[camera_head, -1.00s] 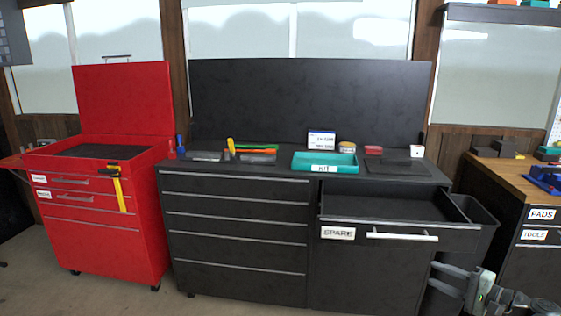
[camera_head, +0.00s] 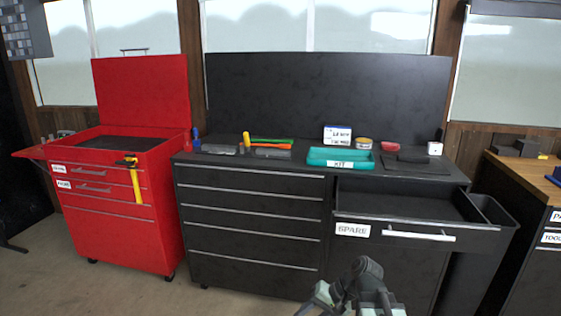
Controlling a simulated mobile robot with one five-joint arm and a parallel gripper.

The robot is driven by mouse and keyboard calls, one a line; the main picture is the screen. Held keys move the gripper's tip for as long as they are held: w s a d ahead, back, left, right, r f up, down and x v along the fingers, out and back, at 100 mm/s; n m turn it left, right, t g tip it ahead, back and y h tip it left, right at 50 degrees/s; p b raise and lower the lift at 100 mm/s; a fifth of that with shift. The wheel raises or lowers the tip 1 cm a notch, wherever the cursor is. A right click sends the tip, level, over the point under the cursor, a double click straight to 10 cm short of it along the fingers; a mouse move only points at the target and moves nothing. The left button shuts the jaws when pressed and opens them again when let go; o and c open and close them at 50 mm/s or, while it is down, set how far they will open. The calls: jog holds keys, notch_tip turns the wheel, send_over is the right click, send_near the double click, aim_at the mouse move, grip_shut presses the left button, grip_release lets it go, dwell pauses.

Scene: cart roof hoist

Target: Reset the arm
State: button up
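My gripper (camera_head: 345,300) shows at the bottom edge, right of centre, in front of the black cabinet and below the SPARE drawer. Part of it is cut off by the picture's lower edge, and I cannot tell whether its fingers are apart or together. Nothing is seen held in it. The SPARE drawer (camera_head: 351,230) is pulled open, with a light handle (camera_head: 418,235), and the part of its floor that shows is bare.
A black cabinet (camera_head: 250,222) carries a teal KIT tray (camera_head: 341,164) and small items on top. A red tool cart (camera_head: 122,232) with raised lid stands left. A dark bin is beside the drawer. A wooden-topped bench (camera_head: 528,167) stands right. Floor shows at lower left.

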jog(key=s+d+f+n+g+h, duration=0.1)
jog(key=s+d+f+n+h, duration=0.15)
jog(key=d+f+h, duration=0.4)
notch_tip(320, 180, up, 17)
jog(key=d+p, duration=0.2)
jog(key=p, duration=1.3)
jog(key=shift+s+d+h, duration=0.15)
jog(key=shift+d+h, duration=0.1)
jog(key=shift+h, duration=0.2)
